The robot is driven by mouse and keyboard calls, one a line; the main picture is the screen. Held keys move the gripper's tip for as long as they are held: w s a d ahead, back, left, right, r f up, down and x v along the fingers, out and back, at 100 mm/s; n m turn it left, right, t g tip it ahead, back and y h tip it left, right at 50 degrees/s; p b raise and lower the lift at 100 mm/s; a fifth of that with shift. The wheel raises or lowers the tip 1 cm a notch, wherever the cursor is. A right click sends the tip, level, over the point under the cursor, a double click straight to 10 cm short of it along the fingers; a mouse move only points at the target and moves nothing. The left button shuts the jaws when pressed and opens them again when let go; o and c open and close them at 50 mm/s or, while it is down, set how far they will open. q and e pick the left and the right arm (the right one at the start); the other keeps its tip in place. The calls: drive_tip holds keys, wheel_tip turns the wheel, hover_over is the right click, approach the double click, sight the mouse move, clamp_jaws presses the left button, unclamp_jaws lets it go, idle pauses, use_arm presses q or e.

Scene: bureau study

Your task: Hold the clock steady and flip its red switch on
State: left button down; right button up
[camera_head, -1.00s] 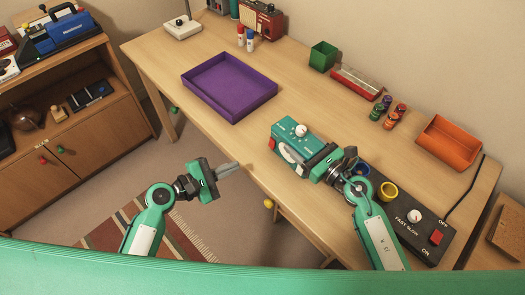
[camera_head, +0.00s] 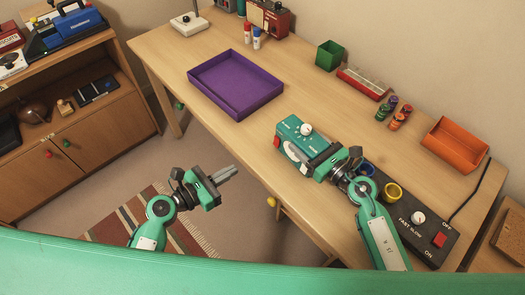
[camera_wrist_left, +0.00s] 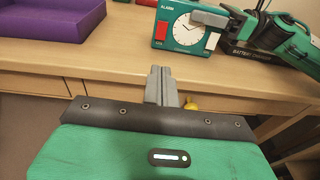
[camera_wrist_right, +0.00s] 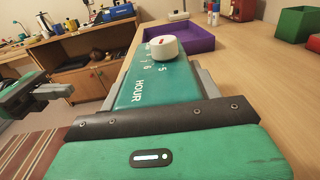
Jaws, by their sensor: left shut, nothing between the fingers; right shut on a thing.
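The green clock (camera_head: 291,127) is on the desk near its front edge. It has a white knob on top and a white dial facing the front edge. The left wrist view shows this dial (camera_wrist_left: 188,27), the word ALARM and the red switch (camera_wrist_left: 160,33) left of the dial. The switch also shows in the head view (camera_head: 277,141); I cannot tell its setting. My right gripper (camera_head: 318,152) is shut on the clock from the right, its fingers on either side of the body (camera_wrist_right: 150,85). My left gripper (camera_head: 229,172) is shut and empty, off the desk's front edge, left of and below the clock.
A purple tray (camera_head: 247,112) lies left of the clock. A yellow knob (camera_head: 271,202) sits on the desk front.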

sight(267, 157)
use_arm(q)
drive_tip(key=x, duration=1.4)
drive_tip(key=shift+f, duration=0.1)
drive_tip(key=shift+w+d, duration=0.15)
drive_tip(key=shift+f, duration=0.1)
drive_tip(key=f+v, duration=0.3)
drive_tip(key=v, duration=1)
drive_tip(key=shift+s+a, duration=0.35)
drive_tip(key=shift+a, duration=0.05)
drive_tip(key=shift+f, duration=0.1)
use_arm(e)
drive_tip(key=o, duration=1.3)
